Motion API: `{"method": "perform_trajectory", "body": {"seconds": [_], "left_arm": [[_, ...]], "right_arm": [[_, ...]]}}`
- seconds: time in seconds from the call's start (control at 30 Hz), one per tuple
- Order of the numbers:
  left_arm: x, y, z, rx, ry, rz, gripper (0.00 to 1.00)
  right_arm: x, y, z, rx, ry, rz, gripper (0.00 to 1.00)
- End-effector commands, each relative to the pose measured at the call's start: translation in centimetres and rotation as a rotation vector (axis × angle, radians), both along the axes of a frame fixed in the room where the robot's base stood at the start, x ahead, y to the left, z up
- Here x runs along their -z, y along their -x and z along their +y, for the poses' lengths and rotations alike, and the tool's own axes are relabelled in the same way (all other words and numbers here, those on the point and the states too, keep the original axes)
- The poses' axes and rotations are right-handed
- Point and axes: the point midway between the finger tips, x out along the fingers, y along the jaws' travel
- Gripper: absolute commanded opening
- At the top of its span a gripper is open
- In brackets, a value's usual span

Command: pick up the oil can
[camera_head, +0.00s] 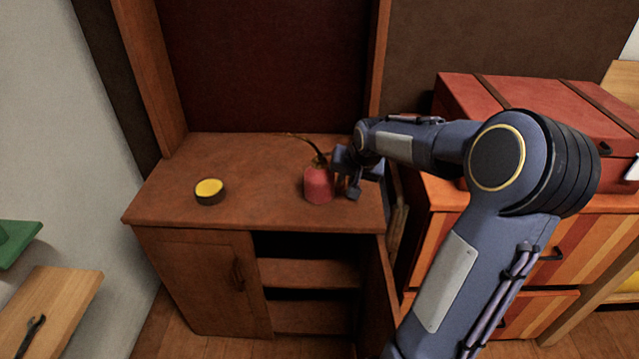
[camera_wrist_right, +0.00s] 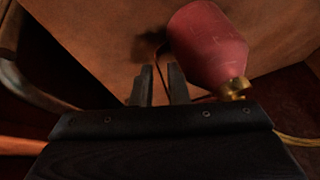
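The oil can (camera_head: 319,184) is red with a thin dark spout. It stands upright on the brown cabinet top, toward its right side. My right gripper (camera_head: 346,181) is right beside the can, on its right. In the right wrist view the can's red body (camera_wrist_right: 208,45) and brass neck lie to the right of my fingers (camera_wrist_right: 160,75). The fingers are apart, with a gap between them. A thin dark curved strip, apparently the can's handle, shows in the gap; I cannot tell whether a finger touches it. My left gripper is not in view.
A round tin with a yellow top (camera_head: 209,190) stands on the left of the cabinet top (camera_head: 255,165). The cabinet's upright posts and back panel rise behind. A red chest (camera_head: 560,115) sits on drawers at right. The middle of the cabinet top is clear.

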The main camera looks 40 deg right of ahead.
Motion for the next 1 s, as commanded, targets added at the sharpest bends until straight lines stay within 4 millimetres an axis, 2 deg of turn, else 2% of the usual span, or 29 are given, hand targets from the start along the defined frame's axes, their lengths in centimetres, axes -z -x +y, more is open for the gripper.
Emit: {"method": "perform_trajectory", "body": {"seconds": [0.1, 0.3, 0.33, 0.43, 1.0], "left_arm": [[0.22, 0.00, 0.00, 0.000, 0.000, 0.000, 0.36], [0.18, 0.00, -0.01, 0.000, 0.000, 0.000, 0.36], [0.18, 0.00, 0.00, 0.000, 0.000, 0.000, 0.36], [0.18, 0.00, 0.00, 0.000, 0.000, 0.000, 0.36], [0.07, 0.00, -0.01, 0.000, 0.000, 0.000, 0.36]], "right_arm": [[0.78, -0.45, -0.10, -0.001, 0.000, -0.001, 0.14], [0.76, -0.49, -0.11, -0.001, 0.001, -0.001, 0.14], [0.76, -0.49, -0.11, -0.001, 0.001, -0.001, 0.13], [0.76, -0.48, -0.11, -0.001, 0.000, -0.001, 0.00], [0.30, -0.55, -0.12, -0.001, 0.001, -0.005, 0.00]]}}
